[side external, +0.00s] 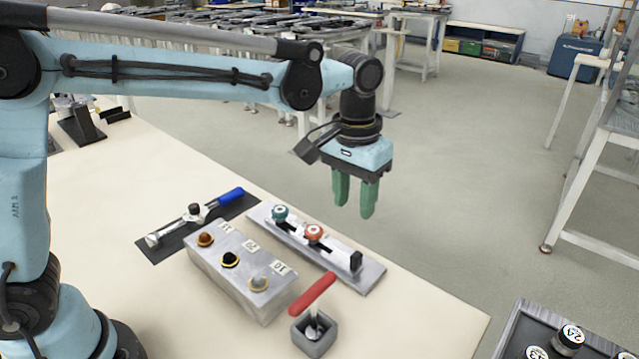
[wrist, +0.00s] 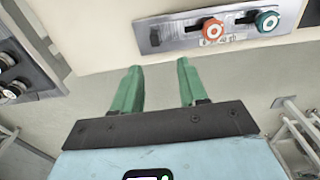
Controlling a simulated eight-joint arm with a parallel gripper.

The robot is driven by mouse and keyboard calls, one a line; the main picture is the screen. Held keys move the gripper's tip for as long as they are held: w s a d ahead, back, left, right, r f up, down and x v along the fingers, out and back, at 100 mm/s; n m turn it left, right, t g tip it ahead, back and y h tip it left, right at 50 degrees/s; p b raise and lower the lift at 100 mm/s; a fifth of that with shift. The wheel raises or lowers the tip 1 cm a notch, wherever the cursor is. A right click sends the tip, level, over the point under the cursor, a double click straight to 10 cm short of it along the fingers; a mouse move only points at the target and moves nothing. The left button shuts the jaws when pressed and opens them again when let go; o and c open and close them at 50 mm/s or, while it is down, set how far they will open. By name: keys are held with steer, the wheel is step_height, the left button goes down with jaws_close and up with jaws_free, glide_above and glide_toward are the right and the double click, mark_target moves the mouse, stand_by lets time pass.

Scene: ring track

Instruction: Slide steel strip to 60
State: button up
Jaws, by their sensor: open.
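A long steel strip (side external: 372,277) lies flat on the table near its far edge; it also shows at the top of the wrist view (wrist: 180,43). A green knob (side external: 279,213) and an orange-red knob (side external: 314,232) stand along its dark slot, with a black block (side external: 356,261) near the right end. In the wrist view the red knob (wrist: 212,28) and green knob (wrist: 267,21) are right of the black block. The markings are too small to read. My gripper (side external: 354,206) is open and empty, raised, apart from the strip; its fingers (wrist: 159,68) point down.
A grey block (side external: 250,300) with several small knobs and number labels stands in front of the strip. A red-handled tool (side external: 312,297) stands in a grey cup. A blue-handled tool (side external: 228,197) lies on a dark mat. A dark tray (side external: 510,335) is at lower right.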

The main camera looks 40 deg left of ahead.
mark_target(356, 254)
steer(key=f, duration=0.8)
steer(key=d+f, duration=0.1)
steer(key=f, duration=0.3)
steer(key=shift+w+f, duration=0.25)
steer(key=shift+f, duration=0.1)
jaws_close()
